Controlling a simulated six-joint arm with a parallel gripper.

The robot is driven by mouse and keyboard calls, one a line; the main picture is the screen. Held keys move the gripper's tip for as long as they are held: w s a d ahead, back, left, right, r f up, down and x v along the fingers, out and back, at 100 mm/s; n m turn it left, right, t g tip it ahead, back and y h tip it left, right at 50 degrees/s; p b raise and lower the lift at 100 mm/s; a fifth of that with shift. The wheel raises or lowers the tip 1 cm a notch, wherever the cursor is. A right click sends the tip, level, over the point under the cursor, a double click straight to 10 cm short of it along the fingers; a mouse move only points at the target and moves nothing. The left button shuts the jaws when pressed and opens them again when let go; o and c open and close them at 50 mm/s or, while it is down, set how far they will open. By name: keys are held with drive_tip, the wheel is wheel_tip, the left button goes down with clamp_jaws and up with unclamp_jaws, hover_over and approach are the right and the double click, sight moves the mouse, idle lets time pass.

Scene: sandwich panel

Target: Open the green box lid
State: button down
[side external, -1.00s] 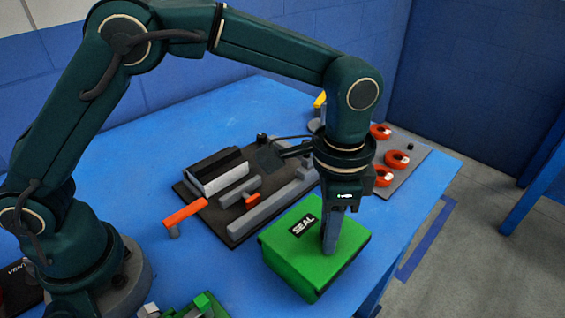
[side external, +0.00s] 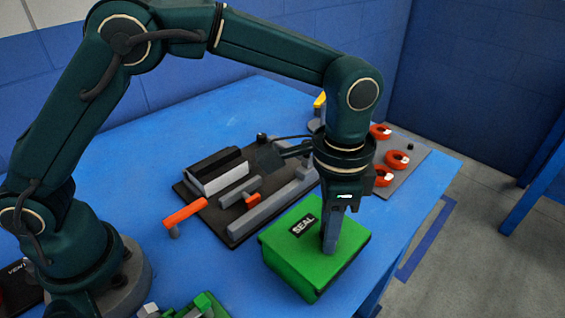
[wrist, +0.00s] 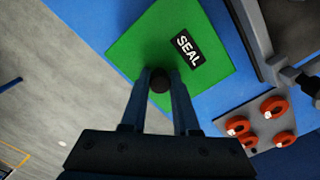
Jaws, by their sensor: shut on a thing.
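The green box (side external: 300,268) stands at the front right edge of the blue table, with its green lid (side external: 285,240) flat and closed on top. A black label reading SEAL (side external: 303,224) is on the lid, and it also shows in the wrist view (wrist: 188,51). My gripper (side external: 330,247) points straight down onto the lid beside the label. In the wrist view my gripper's fingers (wrist: 160,76) are shut on a round dark knob (wrist: 160,84) on the lid. The fingers hide the knob in the side view.
A dark fixture board (side external: 235,230) with grey blocks and an orange-handled lever (side external: 186,212) lies behind and left of the box. A grey plate with red rings (side external: 397,159) lies at the back right. Small green parts (side external: 205,303) sit at the front edge. Open table (side external: 130,170) lies at left.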

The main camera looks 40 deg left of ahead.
sight(344, 225)
idle(0.4)
drive_tip(key=shift+w+r, duration=0.1)
drive_tip(key=shift+w, duration=2.2)
drive_tip(key=c, duration=0.7)
unclamp_jaws()
drive_tip(key=shift+o, duration=0.2)
drive_tip(key=shift+r, duration=2.5)
drive_tip(key=shift+s, duration=0.1)
